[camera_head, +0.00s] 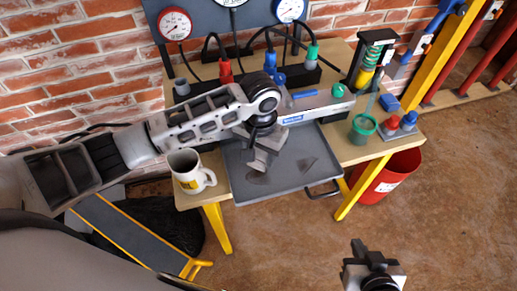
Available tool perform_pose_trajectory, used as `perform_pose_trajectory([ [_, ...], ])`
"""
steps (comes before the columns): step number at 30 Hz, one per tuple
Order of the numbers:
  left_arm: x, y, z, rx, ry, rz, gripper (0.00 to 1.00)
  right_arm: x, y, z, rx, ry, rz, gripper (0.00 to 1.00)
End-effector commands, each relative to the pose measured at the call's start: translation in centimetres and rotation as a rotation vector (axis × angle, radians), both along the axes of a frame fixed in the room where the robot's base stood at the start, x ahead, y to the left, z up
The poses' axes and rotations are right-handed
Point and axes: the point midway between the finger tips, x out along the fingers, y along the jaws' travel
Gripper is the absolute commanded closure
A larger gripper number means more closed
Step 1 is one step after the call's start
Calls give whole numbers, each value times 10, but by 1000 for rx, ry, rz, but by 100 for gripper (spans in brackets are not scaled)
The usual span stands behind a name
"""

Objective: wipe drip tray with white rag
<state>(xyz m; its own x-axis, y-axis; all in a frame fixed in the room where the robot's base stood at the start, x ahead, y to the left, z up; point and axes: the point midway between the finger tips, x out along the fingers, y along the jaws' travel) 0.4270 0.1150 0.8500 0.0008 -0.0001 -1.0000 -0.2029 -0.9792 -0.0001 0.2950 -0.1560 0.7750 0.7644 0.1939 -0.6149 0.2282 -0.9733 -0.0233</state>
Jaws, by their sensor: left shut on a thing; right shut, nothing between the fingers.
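The drip tray (240,190) is a shallow dark grey tray with a handle at its front right, at the front of the workbench. Dark patches show on its floor, one near the middle and one to the right. My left gripper (261,152) reaches in from the left and points down over the tray's middle. It is shut on a small pale piece, which appears to be the white rag (258,162), low over or on the tray floor; contact is unclear. My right gripper (359,249) is shut and empty, over the floor at the lower right.
A white mug (190,172) stands left of the tray. A green cup (362,129) and red-and-blue knobs stand on the bench at right. Gauges and hoses line the back. A red bucket (388,177) stands under the right end. The floor in front is clear.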

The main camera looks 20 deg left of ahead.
Motion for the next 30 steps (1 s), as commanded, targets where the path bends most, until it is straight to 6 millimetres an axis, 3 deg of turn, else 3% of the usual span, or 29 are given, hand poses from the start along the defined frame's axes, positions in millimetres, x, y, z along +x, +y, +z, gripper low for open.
perform_pose_trajectory([
  [9, 2, -6, 27, -1, -2, -14, 77, 0, -1, 0, 0, -1, -1, 100],
  [27, 2, -6, 31, 0, 0, -14, 77, 0, -1, 0, -1, 1, -2, 100],
  [30, 3, 2, 43, -4, -5, 9, 77, 0, -1, 0, -1, 2, -1, 100],
])
